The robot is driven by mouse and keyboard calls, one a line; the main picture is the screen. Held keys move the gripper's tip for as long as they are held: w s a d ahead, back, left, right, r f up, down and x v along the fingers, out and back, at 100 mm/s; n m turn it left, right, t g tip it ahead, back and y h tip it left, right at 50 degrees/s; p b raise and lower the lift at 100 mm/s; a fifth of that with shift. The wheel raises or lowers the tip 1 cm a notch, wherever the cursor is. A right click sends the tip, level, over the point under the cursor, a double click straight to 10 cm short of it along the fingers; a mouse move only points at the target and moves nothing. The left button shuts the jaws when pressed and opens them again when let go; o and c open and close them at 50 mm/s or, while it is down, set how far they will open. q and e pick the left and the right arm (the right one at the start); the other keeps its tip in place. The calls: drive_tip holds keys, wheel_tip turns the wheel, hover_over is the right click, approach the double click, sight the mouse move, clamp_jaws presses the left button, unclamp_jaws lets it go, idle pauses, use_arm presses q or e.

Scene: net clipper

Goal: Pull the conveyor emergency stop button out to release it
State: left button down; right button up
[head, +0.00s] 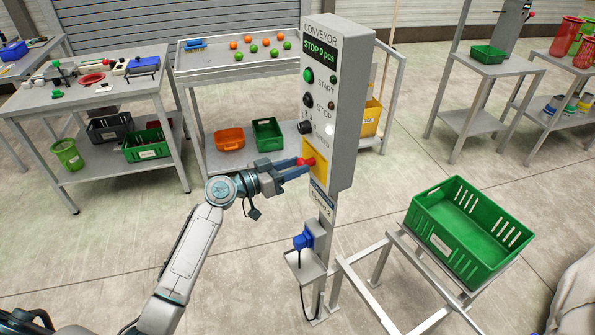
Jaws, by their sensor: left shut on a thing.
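The grey conveyor control box (338,110) stands on a post in the middle of the head view. Its display reads "STOP 0 pcs". Below the green start button (308,76), black stop button (307,100) and a selector knob, the red emergency stop button (308,161) sits on a yellow plate (318,174). My left gripper (303,168) comes from the left and is shut on the red button, one finger above and one below it. The fingers hide part of the button, and I cannot tell whether it is pressed in or out. My right gripper is not in view.
A blue device (303,241) sits on a small shelf on the post, below my left gripper. A green crate (481,270) stands on a metal frame at the right. A rimmed table (225,72) with orange and green balls is behind.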

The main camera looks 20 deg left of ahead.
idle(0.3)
use_arm(q)
drive_tip(key=c, duration=0.9)
unclamp_jaws()
drive_tip(key=shift+s+a, duration=0.1)
drive_tip(key=shift+a, duration=0.05)
drive_tip(key=b+v, duration=0.5)
drive_tip(key=v, duration=0.6)
drive_tip(key=shift+b, duration=0.35)
